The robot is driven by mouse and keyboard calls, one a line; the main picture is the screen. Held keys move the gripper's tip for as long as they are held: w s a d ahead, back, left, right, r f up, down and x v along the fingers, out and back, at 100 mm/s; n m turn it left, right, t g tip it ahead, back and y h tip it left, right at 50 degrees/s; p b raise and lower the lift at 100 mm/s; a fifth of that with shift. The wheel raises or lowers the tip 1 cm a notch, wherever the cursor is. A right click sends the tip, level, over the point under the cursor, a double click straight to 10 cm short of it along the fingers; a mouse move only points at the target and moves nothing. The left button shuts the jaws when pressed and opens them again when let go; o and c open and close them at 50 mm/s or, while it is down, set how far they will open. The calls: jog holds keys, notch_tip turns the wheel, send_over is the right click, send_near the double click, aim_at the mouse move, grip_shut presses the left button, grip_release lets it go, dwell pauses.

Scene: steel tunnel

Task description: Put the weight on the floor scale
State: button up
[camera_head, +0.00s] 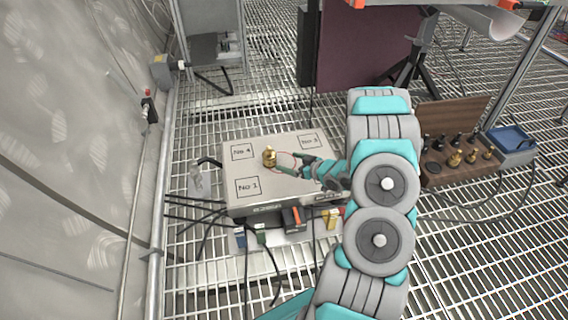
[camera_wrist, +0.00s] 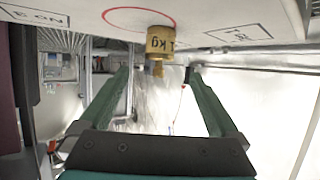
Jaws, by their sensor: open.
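The brass weight (camera_head: 269,156), marked "1 kg" in the wrist view (camera_wrist: 160,42), stands upright on the pale top of the floor scale (camera_head: 272,178). It is at the edge of a red circle drawn in the middle, partly over the line as far as I can tell. Squares marked No 1, No 3 and No 4 show near the scale's corners. My gripper (camera_head: 290,162) is low over the scale, to the right of the weight. Its green fingers (camera_wrist: 157,74) are open and empty, with the weight just beyond the tips. My arm hides the scale's right end.
A wooden rack (camera_head: 461,165) with several brass and black weights stands at the right, beside a blue tray (camera_head: 511,138). Cables and small devices lie on the grating in front of the scale. A dark panel (camera_head: 365,50) stands behind.

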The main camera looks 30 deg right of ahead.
jog(key=shift+w+d+r+g+h, duration=0.1)
jog(key=shift+d+r+g+h, duration=0.2)
jog(key=shift+d+r+h, duration=0.2)
jog(key=s+r+m+g+h, duration=0.25)
jog(key=s+r+h, duration=0.2)
jog(key=r, duration=0.35)
jog(key=s+r+m+g+h, duration=0.1)
jog(key=s+r+g+h, duration=0.3)
jog(key=r, duration=0.5)
jog(key=s+a+r+g+y, duration=0.1)
jog(key=s+a+r+g, duration=0.1)
jog(key=s+a, duration=0.6)
jog(key=s+a+r+g+y, duration=0.2)
jog(key=s+a, duration=0.6)
jog(key=s, duration=0.6)
jog(key=s+a+r+g+y, duration=0.2)
jog(key=s+a+r+g, duration=0.1)
jog(key=s+a, duration=0.6)
jog(key=shift+s+r, duration=0.5)
jog(key=shift+s, duration=0.65)
jog(key=shift+d+g, duration=0.1)
jog(key=shift+g, duration=0.15)
jog(key=shift+c, duration=0.2)
